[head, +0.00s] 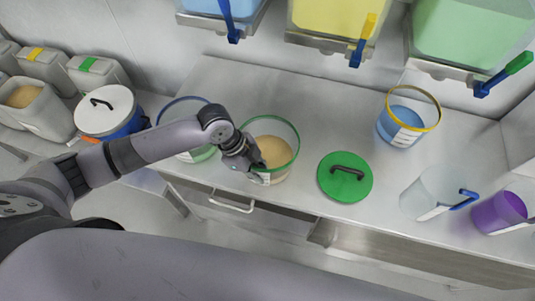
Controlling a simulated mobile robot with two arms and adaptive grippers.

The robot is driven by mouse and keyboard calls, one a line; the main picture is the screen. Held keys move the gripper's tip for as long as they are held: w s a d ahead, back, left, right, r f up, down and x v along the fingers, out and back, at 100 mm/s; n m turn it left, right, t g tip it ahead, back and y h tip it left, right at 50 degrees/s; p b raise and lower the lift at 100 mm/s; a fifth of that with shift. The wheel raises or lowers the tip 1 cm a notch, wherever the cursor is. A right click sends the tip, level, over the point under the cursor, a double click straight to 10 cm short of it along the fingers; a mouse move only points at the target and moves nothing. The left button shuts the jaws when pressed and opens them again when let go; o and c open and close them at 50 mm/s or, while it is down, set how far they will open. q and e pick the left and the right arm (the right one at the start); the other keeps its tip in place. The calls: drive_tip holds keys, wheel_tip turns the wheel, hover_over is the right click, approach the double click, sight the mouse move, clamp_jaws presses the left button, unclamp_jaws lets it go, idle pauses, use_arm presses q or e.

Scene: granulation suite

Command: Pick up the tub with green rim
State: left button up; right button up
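The tub with green rim (273,137) stands upright on the steel counter in the head view, with tan powder inside. My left gripper (256,165) is at the tub's near left side, by its wall and label. The gripper's fingers are small and partly hidden against the tub, so whether they are closed on it is unclear. A green lid (345,177) with a dark handle lies on the counter right of the tub. My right gripper is out of the picture.
A blue-rimmed tub (185,104) stands close behind my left arm. A yellow-rimmed tub (407,117), a clear jug (430,192) and a purple container (499,212) are to the right. Hoppers with levers hang above the counter (310,110). A white-lidded bin (106,110) is left.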

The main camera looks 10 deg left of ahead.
use_arm(q)
clamp_jaws()
drive_tip(key=shift+w+r, duration=0.1)
drive_tip(key=shift+r, duration=0.05)
idle(0.8)
drive_tip(key=shift+r, duration=0.55)
wheel_tip(320, 180, up, 19)
drive_tip(key=b, duration=0.1)
drive_tip(key=shift+b, duration=0.4)
drive_tip(key=shift+f, duration=0.2)
